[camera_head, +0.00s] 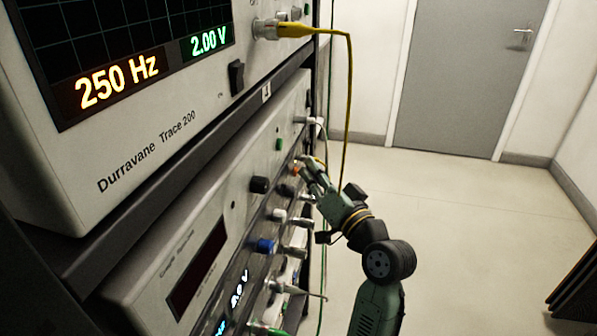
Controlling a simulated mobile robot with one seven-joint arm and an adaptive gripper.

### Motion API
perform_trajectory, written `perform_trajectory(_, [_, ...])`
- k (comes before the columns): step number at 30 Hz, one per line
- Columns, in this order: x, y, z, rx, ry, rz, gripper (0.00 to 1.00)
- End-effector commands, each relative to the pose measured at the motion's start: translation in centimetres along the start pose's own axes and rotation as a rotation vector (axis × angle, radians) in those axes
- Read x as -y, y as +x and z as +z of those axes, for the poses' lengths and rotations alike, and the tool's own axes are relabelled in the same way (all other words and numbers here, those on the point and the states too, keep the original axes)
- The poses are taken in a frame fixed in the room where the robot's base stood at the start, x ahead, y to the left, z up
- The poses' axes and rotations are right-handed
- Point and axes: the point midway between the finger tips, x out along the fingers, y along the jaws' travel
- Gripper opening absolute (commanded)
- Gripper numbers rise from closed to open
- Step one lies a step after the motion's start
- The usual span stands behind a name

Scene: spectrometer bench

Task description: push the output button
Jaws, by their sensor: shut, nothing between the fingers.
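My gripper (308,168) is shut and empty, with its fingertips at or very near the front panel of the lower instrument (150,262). A small orange spot (296,170) shows right at the fingertips; it may be the output button, but I cannot read a label. Whether the fingers touch it cannot be told from this angle. A small green control (279,144) sits on the same panel, a little up and left of the fingertips. The fingers hide part of the panel behind them.
Dark knobs (259,185), a blue knob (265,246) and several plugged cables crowd the panel. A yellow cable (349,95) hangs from the upper instrument (150,150), close to my gripper. Open floor (450,200) lies to the right, before a grey door (465,75).

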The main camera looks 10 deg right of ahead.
Motion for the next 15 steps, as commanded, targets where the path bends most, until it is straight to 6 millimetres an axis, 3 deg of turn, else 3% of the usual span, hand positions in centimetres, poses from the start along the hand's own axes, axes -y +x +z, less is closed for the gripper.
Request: perform_trajectory(15, [-0.56, -0.73, -0.5, -0.001, 0.0, 0.0, 0.0])
